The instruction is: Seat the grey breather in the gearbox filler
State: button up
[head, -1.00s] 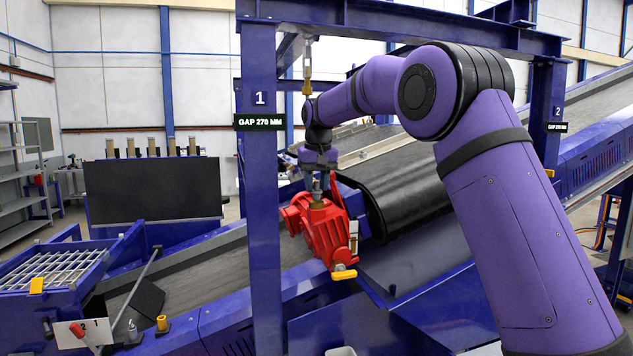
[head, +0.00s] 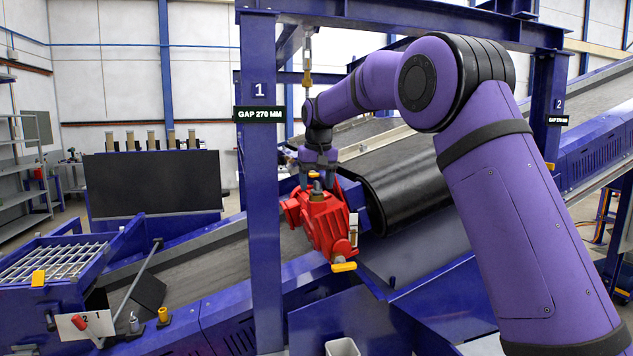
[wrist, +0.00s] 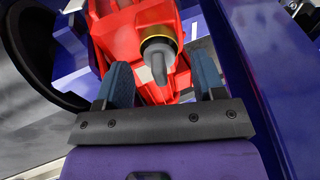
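The grey breather (wrist: 158,66), a bent pipe shape, stands at the brass-coloured filler ring (wrist: 160,36) on the gearbox in the wrist view. I cannot tell how deep it sits. In the head view the breather (head: 316,190) is small, just below my gripper (head: 317,176). In the wrist view my gripper (wrist: 162,84) has its two blue fingers wide apart, one on each side of the breather, with visible gaps. It appears to hold nothing.
The blue post (head: 262,220) stands just left of the gearbox. The black belt drum (head: 400,190) is close on its right. A yellow handle (head: 344,267) sticks out below.

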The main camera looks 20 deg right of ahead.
notch_tip(320, 180, up, 11)
jog(key=s, duration=0.1)
jog(key=shift+s+f, duration=0.2)
jog(key=shift+s, duration=0.1)
dwell(0.4)
jog(key=s+d+r+t, duration=0.1)
jog(key=s+d, duration=0.2)
jog(key=s, duration=0.9)
jog(key=s+d+t, duration=0.1)
jog(key=s+d, duration=0.1)
jog(key=s, duration=1)
jog(key=s+d+f, duration=0.1)
jog(key=s+f, duration=0.6)
jog(key=s, duration=0.4)
jog(key=s+d+f+t, duration=0.1)
jog(key=s+f, duration=0.6)
jog(key=s, duration=0.4)
jog(key=shift+s+f, duration=0.3)
jog(key=shift+s, duration=0.1)
